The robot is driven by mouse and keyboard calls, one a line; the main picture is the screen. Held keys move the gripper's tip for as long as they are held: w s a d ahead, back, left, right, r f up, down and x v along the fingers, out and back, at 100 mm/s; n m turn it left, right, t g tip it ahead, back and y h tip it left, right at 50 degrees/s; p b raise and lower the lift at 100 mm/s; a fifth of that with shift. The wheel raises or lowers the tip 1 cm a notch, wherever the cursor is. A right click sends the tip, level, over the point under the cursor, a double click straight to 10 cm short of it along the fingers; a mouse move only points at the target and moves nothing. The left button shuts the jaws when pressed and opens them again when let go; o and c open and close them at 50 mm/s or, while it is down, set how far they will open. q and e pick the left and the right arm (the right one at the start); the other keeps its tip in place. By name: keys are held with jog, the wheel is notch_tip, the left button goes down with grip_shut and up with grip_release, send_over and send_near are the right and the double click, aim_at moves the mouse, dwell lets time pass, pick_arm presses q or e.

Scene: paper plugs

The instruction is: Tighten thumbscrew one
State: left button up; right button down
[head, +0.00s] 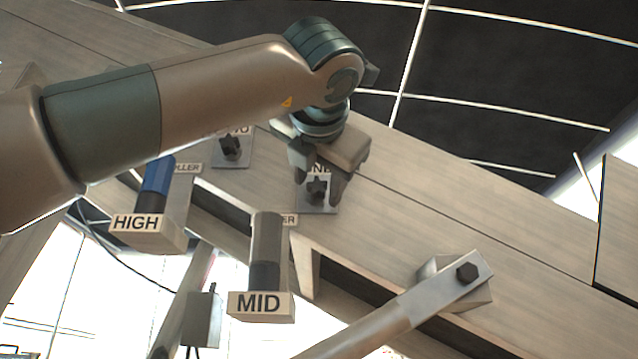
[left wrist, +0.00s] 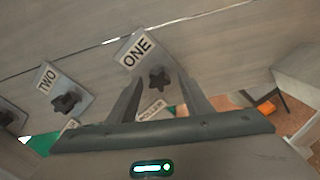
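Thumbscrew one is a dark star-shaped knob (head: 317,188) on a small metal plate whose label is partly covered by my gripper in the head view. In the left wrist view the label reads ONE and the knob (left wrist: 159,78) sits just beyond and between my fingertips. My left gripper (head: 322,200) is open, with one finger on each side of the knob in the head view. In the left wrist view the fingers (left wrist: 158,83) stand apart with nothing visibly clamped. I cannot tell whether they touch the knob. My right gripper is not in view.
Thumbscrew two (head: 232,147) is on a similar plate to the left. Blocks marked HIGH (head: 136,223) and MID (head: 260,306) jut out below, with cylinders. A metal lever with a dark bolt (head: 467,272) is at lower right. The grey panel between is flat.

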aim_at(317, 185)
pick_arm(q)
jog(key=shift+s, duration=0.15)
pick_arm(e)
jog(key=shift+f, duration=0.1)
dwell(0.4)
pick_arm(q)
jog(key=shift+s+b, duration=0.8)
jog(key=shift+s, duration=1.1)
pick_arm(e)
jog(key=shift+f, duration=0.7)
pick_arm(q)
jog(key=n+b, duration=0.2)
jog(key=shift+f+n, duration=0.15)
jog(key=shift+n, duration=0.15)
jog(key=n+b, duration=0.2)
jog(key=n, duration=0.3)
jog(key=shift+b, duration=0.4)
jog(key=shift+n+b, duration=0.35)
jog(key=shift+n, duration=0.35)
jog(key=shift+n+b, duration=0.35)
jog(key=shift+n, duration=0.75)
jog(key=shift+r+n, duration=0.2)
jog(key=shift+n, duration=0.2)
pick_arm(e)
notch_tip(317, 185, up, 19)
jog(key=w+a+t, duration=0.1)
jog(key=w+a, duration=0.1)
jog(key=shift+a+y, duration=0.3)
